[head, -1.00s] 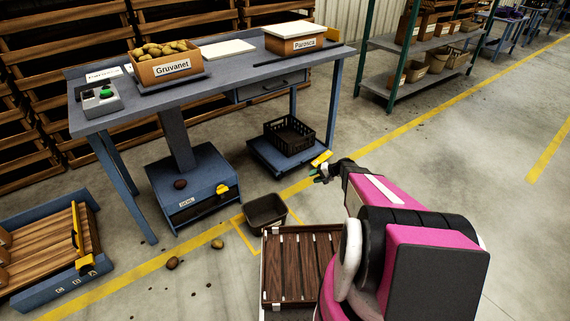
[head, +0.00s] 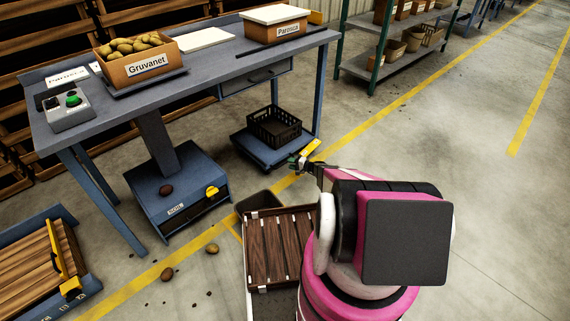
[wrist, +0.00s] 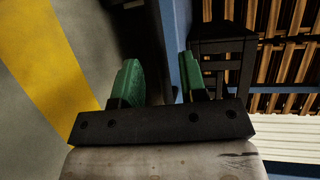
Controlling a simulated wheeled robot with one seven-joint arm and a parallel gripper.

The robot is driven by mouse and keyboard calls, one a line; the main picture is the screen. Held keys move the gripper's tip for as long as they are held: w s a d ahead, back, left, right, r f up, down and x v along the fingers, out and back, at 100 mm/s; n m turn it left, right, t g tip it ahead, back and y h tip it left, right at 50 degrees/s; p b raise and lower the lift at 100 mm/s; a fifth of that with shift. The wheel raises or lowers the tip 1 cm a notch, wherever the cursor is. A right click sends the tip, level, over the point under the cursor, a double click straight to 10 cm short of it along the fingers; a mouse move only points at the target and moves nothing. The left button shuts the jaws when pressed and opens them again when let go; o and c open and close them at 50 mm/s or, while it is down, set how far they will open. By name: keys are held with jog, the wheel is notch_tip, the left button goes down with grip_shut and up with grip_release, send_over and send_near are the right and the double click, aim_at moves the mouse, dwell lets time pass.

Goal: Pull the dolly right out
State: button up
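The dolly (head: 262,158) is a low blue platform under the right end of the workbench, with a black crate (head: 274,127) on it. A yellow handle (head: 311,147) stands at its front right corner. My gripper (head: 298,163) is low beside that corner, close to the handle; I cannot tell whether it touches. In the wrist view its green fingers (wrist: 160,82) are apart with nothing clearly held between them. The black crate (wrist: 225,55) shows past the right finger. The handle cannot be made out in the wrist view.
The workbench (head: 215,70) carries potato boxes and a control box. A blue unit with a yellow handle (head: 212,191) stands under its left. A dark bin (head: 258,201) and a slatted wooden tray (head: 280,245) lie before me. Potatoes lie on the floor; floor to the right is clear.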

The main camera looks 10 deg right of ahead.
jog(key=shift+x, duration=2.15)
